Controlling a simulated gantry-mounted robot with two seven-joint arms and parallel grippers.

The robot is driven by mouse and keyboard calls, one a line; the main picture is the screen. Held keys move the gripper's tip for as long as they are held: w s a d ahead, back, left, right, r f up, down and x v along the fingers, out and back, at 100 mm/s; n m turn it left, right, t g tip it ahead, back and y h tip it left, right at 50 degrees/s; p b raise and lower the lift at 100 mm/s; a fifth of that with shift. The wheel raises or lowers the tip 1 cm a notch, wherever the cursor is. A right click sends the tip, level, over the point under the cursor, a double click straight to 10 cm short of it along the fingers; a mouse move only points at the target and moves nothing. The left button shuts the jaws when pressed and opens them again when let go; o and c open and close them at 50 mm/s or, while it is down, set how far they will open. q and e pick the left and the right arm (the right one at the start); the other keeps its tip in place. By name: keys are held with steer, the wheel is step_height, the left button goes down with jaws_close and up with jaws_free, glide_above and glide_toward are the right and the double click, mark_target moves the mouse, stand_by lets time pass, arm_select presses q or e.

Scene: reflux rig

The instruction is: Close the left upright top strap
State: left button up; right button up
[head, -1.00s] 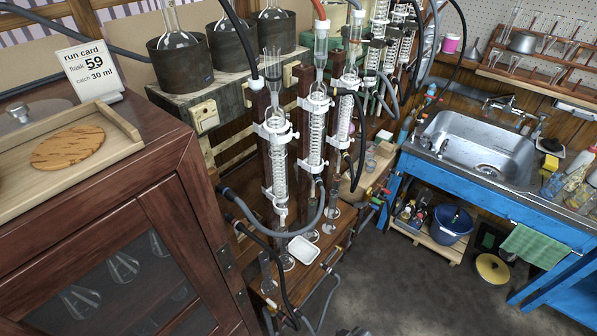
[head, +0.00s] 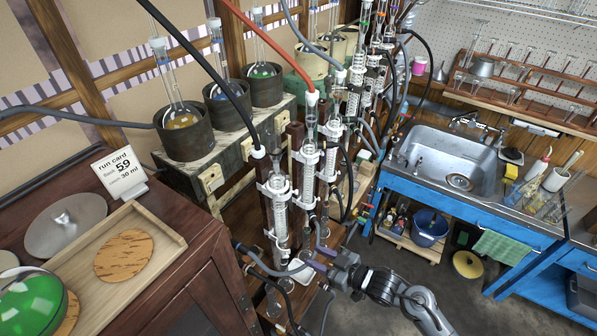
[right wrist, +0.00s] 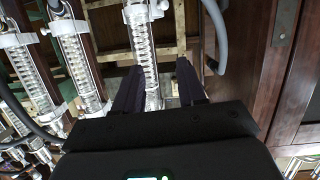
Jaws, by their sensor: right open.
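The left upright (head: 268,195) is a dark wooden post at the left end of the condenser row. A coiled glass condenser (head: 281,210) stands against it. Its white top strap (head: 275,186) is around the condenser's upper part; I cannot tell whether it is latched. A lower white clamp (head: 279,237) is below. My right gripper (head: 316,259) is low, right of the condenser's foot, below the top strap. In the right wrist view my right gripper (right wrist: 161,72) is open, with a coiled condenser (right wrist: 140,48) beyond and between its fingers. My left gripper is out of view.
More condensers with clamps and hoses crowd the right of the left upright. A black hose (head: 215,75) and a red hose (head: 268,45) run down to the row. The wooden cabinet (head: 205,262) stands at left. Open floor (head: 425,285) lies at right.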

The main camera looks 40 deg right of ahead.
mark_target(287, 195)
steer(key=w+d+r+t+y+p, duration=0.1)
steer(key=d+r+p, duration=0.25)
steer(key=r, duration=0.35)
steer(key=w+d+r+t+y+p, duration=0.1)
steer(key=d+r+t+p, duration=0.2)
steer(key=r, duration=0.4)
arm_select(q)
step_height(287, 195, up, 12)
steer(key=p, duration=0.2)
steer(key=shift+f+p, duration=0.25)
steer(key=shift+p, duration=0.05)
arm_select(e)
steer(key=w+a+g, duration=0.1)
steer(key=w+a, duration=0.1)
steer(key=w, duration=0.7)
steer(key=shift+w+a+f, duration=0.2)
steer(key=shift+w+a, duration=0.1)
steer(key=shift+a, duration=0.1)
steer(key=shift+c, duration=0.3)
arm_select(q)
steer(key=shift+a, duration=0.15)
arm_select(e)
jaws_close()
